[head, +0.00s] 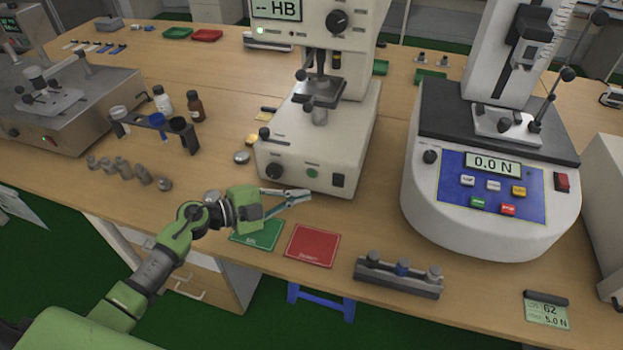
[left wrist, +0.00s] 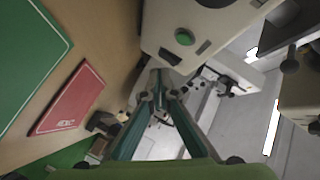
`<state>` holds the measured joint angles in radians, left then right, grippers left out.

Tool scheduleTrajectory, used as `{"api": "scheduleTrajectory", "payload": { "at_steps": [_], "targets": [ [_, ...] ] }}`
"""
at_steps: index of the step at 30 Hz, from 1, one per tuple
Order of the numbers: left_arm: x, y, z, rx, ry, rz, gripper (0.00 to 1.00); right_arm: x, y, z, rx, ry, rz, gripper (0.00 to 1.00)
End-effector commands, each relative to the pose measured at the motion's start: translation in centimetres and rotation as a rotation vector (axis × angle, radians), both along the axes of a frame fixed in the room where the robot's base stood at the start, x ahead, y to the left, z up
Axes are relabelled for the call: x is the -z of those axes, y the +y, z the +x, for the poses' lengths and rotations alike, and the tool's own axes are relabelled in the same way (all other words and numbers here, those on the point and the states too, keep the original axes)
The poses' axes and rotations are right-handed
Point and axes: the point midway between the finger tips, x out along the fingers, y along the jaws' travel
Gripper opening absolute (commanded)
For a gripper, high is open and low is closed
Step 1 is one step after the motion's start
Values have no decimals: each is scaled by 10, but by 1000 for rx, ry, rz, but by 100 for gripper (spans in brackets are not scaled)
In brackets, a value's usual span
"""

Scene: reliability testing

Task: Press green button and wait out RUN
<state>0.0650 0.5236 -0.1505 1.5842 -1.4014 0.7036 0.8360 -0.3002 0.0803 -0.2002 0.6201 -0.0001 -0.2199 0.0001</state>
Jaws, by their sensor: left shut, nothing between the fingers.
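The hardness tester (head: 318,135) is a white machine with a display (head: 277,10) reading "-- HB". Its round green button (head: 312,172) is on the front of its base, between a black knob (head: 264,134) and a dark switch (head: 337,180). The green button also shows in the left wrist view (left wrist: 184,37). My left gripper (head: 303,196) is shut and empty, in front of the tester's base and a little below the button. In the left wrist view its fingers (left wrist: 159,85) converge below the button, apart from it. My right gripper is not in view.
A green mat (head: 257,236) and a red mat (head: 312,246) lie near the table's front edge. A force tester (head: 490,190) reading "0.0 N" stands on the right, with its own small green button (head: 477,202). Several metal samples (head: 130,170) and bottles (head: 195,106) stand left.

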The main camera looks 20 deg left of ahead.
Motion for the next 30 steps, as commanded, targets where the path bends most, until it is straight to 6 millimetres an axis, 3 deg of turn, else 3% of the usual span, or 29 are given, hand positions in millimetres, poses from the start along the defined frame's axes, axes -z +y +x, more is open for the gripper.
{"api": "scheduleTrajectory", "payload": {
  "at_steps": [2,10,30],
  "targets": [
    [2,0,12,-1,-3,0,0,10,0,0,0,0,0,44],
    [0,-1,35,-1,0,1,0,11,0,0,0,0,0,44],
    [0,-1,39,-1,0,1,0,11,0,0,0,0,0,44]
  ]
}}
